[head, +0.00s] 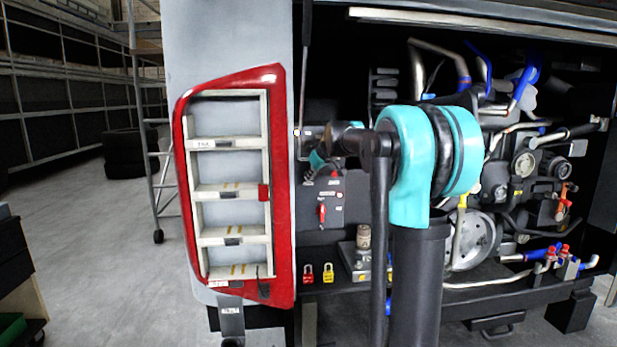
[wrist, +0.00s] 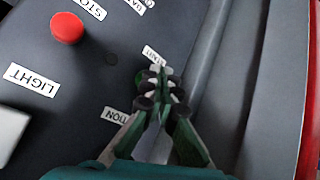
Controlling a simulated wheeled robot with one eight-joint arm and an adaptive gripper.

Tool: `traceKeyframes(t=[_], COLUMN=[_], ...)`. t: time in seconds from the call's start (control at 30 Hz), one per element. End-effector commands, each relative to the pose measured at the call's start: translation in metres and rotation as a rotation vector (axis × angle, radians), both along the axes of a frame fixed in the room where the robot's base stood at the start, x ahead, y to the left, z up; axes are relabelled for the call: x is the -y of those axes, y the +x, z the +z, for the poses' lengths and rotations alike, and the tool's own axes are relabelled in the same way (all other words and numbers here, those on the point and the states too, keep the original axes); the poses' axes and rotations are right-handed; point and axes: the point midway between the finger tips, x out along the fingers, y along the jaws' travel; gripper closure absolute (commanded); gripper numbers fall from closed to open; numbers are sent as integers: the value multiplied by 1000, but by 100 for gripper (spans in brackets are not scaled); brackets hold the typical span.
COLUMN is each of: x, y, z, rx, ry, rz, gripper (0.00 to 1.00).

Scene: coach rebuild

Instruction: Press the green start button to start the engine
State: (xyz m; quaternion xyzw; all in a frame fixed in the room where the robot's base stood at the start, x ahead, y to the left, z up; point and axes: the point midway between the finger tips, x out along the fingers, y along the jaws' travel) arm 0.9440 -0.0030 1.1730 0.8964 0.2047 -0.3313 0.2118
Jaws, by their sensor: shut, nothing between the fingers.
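My gripper (wrist: 162,80) is shut and empty, its fingertips together just below the START label (wrist: 152,56) on the dark control panel (wrist: 105,75) in the wrist view. I cannot tell whether the tips touch the panel. A red round button (wrist: 67,27) by the STOP label stands at upper left in the wrist view. In the head view the panel (head: 336,212) is in the engine bay, and my gripper (head: 309,174) is at its upper left, partly hidden by my arm.
A LIGHT label (wrist: 31,79) and a partly covered IGNITION-like label (wrist: 115,116) are on the panel. A grey wall (wrist: 215,80) runs close to the right of the fingers. Red and yellow padlocks (head: 328,273) sit below the panel. The engine (head: 525,165) fills the right side.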

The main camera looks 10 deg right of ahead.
Motion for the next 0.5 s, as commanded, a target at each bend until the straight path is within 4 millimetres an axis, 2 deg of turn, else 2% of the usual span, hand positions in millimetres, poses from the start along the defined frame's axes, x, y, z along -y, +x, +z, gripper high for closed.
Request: traceKeyframes(t=[0.5], x=[0], y=[6], z=[0], rx=[0], ry=[0], rz=[0], gripper=[100])
